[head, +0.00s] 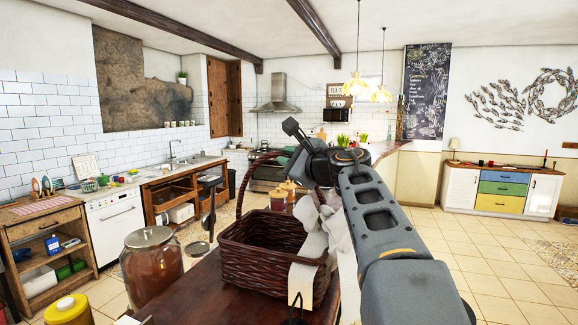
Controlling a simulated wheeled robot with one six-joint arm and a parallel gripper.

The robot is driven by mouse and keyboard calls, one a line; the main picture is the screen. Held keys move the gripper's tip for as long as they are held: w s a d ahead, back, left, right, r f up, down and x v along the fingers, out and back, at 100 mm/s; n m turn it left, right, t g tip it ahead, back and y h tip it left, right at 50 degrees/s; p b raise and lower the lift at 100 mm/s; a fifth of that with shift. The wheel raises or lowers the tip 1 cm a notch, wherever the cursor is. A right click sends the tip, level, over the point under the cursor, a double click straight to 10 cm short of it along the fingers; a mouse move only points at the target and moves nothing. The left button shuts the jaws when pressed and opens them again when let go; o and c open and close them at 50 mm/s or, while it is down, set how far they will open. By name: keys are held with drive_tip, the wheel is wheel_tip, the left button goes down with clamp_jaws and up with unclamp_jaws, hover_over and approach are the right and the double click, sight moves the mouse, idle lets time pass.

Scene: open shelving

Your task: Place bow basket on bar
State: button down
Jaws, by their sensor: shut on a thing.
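The bow basket (252,262) is dark brown wicker with a tall arched handle and a pale fabric bow on its right side. It is upright over the near dark wooden table; I cannot tell whether its base touches. My gripper (310,168) is at the top of the handle, shut on the basket. The fingertips are mostly hidden by the wrist. A counter with a wooden top (387,148), which looks like the bar, stands farther back, beyond my arm.
A yellow-lidded container (68,309) is at lower left. Smaller jars (279,197) show behind the basket. Tiled floor (425,225) is open to the right.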

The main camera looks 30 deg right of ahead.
drive_tip(key=shift+f, duration=0.5)
drive_tip(key=c, duration=1.1)
unclamp_jaws()
drive_tip(key=shift+s, duration=0.1)
drive_tip(key=s+d+b, duration=0.2)
drive_tip(key=s+b, duration=0.2)
drive_tip(key=s, duration=0.7)
drive_tip(key=shift+s+b, duration=0.3)
drive_tip(key=shift+s, duration=0.05)
drive_tip(key=shift+d, duration=0.1)
